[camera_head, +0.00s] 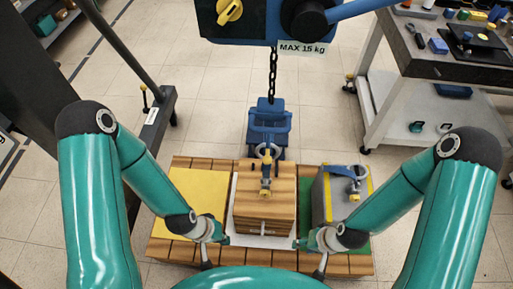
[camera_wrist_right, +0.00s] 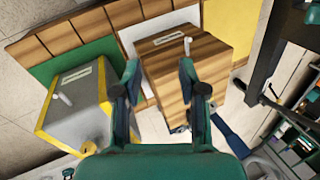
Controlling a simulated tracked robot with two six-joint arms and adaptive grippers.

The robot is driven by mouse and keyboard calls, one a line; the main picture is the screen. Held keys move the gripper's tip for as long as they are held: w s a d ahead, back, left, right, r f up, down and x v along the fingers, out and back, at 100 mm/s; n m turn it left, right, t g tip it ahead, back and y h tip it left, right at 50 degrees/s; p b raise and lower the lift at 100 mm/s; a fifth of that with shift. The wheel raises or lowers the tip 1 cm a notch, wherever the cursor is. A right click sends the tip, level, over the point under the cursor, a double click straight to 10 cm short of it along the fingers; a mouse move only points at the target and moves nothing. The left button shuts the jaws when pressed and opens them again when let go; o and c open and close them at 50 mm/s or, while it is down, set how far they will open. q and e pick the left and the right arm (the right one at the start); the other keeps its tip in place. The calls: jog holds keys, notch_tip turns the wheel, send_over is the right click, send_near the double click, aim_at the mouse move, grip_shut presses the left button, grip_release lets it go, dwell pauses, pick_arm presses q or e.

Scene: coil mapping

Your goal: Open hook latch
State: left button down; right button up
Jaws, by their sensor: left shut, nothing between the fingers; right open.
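A small grey and yellow metal fitting (camera_head: 266,180) with a ring at its upper end shows over the wooden block (camera_head: 252,205) in the head view; I cannot make out a latch on it. A chain (camera_head: 272,75) hangs down to a blue block-like part (camera_head: 268,118) behind the wooden block. My left gripper (camera_head: 222,239) is shut and empty, low at the left of the wooden block. My right gripper (camera_head: 302,243) is low at its right. In the right wrist view, my right gripper (camera_wrist_right: 160,78) is open, with the wooden block (camera_wrist_right: 215,55) beyond its fingers.
A yellow panel (camera_head: 197,195) lies at the left of the slatted pallet (camera_head: 165,237). A workbench (camera_head: 400,100) stands at the back right.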

jog(key=shift+w, duration=0.1)
jog(key=o, duration=0.3)
jog(key=shift+a, duration=0.1)
pick_arm(q)
jog(key=n+t+h+b, duration=0.45)
jog(key=h+b, duration=0.75)
jog(key=b, duration=0.5)
send_near(268, 147)
jog(key=d, duration=0.6)
jog(key=shift+s+r+p, duration=0.2)
jog(key=shift+p, duration=0.25)
pick_arm(e)
notch_tip(268, 147, down, 16)
